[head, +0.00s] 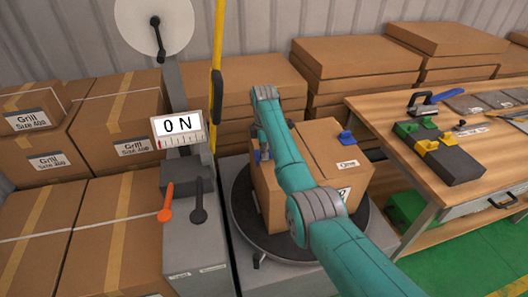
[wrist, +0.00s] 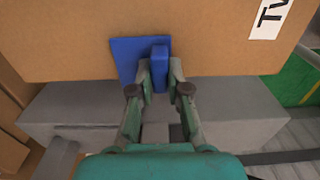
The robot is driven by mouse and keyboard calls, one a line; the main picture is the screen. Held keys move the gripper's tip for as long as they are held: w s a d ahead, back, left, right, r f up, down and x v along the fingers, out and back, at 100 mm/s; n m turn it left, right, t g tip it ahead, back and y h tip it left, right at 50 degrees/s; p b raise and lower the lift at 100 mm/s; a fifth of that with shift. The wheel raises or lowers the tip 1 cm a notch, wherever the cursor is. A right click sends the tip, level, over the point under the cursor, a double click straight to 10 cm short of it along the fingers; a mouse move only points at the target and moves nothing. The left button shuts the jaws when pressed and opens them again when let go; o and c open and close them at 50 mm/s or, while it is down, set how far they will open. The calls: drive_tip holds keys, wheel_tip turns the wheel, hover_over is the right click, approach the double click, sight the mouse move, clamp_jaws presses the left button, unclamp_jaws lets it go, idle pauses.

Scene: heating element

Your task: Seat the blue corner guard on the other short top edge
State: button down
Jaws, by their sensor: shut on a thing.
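The cardboard box (head: 318,142) stands on a dark round turntable (head: 240,205). One blue corner guard (head: 345,138) sits on its right top edge, clear of my arm. A second blue corner guard (head: 257,155) shows at the box's left top edge, partly covered by my arm. In the wrist view my gripper (wrist: 160,72) is shut on the upright tab of this blue guard (wrist: 126,60). The guard's flat plate lies close against the box's cardboard (wrist: 220,35); I cannot tell whether it is fully seated. In the head view my arm hides the gripper's fingers.
A wooden workbench (head: 400,150) with tools and a grey block (head: 440,160) is at right. Stacked cartons (head: 357,57) fill the back.

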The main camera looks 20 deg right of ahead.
drive_tip(key=c, duration=1.1)
unclamp_jaws()
drive_tip(key=shift+o, duration=0.2)
wheel_tip(320, 180, up, 12)
